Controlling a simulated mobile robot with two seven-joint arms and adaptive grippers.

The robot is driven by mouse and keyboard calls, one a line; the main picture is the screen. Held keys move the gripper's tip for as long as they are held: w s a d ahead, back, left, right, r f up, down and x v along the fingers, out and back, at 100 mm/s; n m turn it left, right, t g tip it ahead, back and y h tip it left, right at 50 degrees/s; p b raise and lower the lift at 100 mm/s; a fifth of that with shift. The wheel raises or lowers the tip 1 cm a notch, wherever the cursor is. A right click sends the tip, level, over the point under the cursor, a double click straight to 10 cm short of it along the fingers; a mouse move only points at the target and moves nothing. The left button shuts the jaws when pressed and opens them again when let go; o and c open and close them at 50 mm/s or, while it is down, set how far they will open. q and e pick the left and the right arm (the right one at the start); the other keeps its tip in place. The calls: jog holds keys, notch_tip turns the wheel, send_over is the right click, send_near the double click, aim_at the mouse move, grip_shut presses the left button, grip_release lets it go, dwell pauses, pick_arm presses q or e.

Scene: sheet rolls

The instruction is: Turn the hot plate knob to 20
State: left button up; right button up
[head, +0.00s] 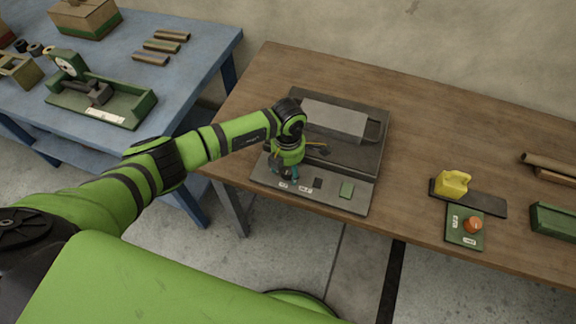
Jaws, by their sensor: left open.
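The hot plate (359,153) is a dark grey unit near the left end of the wooden table. Its sloped front panel (328,196) carries small white labels, a dark square and a green square. A light grey slab lies on its top. My left arm reaches in from the left, and my left gripper (284,172) points down over the left part of the front panel. It is open. The knob is not visible; the gripper and wrist cover that part of the panel, so I cannot tell its setting or whether the fingers touch it. My right gripper is not in view.
On the wooden table (440,115), a yellow object (453,184) sits on a dark strip, near a green box with an orange button (473,225). A green tray (556,222) is at the right. A blue table (190,75) with a green device stands at the left.

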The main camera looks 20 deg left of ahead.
pick_arm(q)
jog(key=c, duration=1.1)
jog(key=shift+c, duration=0.2)
